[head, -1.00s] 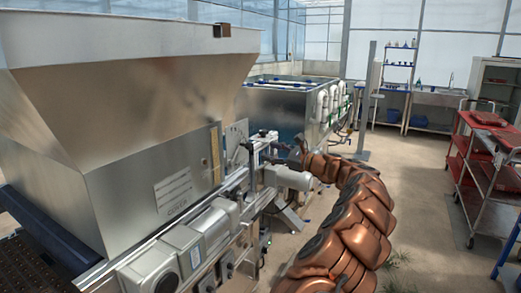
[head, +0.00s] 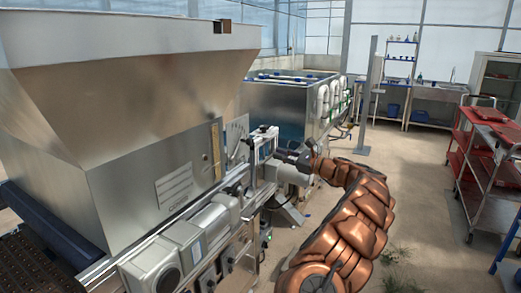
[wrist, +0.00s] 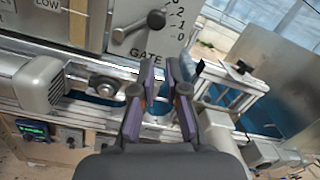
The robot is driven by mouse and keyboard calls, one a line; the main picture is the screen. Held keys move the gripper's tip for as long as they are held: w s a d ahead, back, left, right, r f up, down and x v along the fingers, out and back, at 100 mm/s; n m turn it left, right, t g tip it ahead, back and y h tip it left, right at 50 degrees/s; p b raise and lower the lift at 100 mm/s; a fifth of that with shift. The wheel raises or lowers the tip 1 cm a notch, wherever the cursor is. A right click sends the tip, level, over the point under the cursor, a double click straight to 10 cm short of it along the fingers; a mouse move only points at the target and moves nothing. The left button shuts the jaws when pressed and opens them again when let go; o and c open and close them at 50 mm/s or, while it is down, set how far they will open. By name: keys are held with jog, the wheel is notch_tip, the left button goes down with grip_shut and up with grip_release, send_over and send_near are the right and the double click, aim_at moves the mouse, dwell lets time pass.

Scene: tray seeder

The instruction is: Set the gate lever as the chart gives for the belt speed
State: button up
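The gate lever (wrist: 136,26) is a dark bar with a round knob on a pale plate marked GATE (wrist: 150,50). It points up and right, roughly toward the 2; the numerals 2, 1 and 0 show beside it, and the top of the scale is cut off. In the head view the plate (head: 237,136) is small and the lever's setting unreadable. My gripper (wrist: 164,66) is open and empty, its fingertips below the knob in the wrist view and apart from it. It also shows in the head view (head: 292,153). A printed label (head: 174,187) on the hopper is too small to read.
A small lit display (wrist: 33,129) on the machine front is unreadable. A grey rounded housing (wrist: 42,88) and metal rails lie close below the plate. A LOW label (wrist: 47,5) is beside a brown strip (wrist: 78,22).

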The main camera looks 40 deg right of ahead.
jog(key=shift+y, duration=0.8)
jog(key=f, duration=0.1)
jog(key=d+f, duration=0.1)
jog(key=f, duration=0.1)
jog(key=d+f+p, duration=0.1)
jog(key=f, duration=0.1)
jog(key=shift+w, duration=0.2)
grip_shut()
jog(key=w+a+r+p, duration=0.4)
jog(key=w+a+p, duration=0.1)
jog(key=w, duration=0.3)
jog(key=shift+w+a+r+n, duration=0.25)
jog(key=shift+w+n, duration=0.05)
jog(key=shift+a+r+n+y+b, duration=0.3)
jog(key=shift+r+n+b, duration=0.1)
jog(key=shift+r+b, duration=0.3)
jog(key=shift+d+f, duration=0.1)
jog(key=shift+f, duration=0.1)
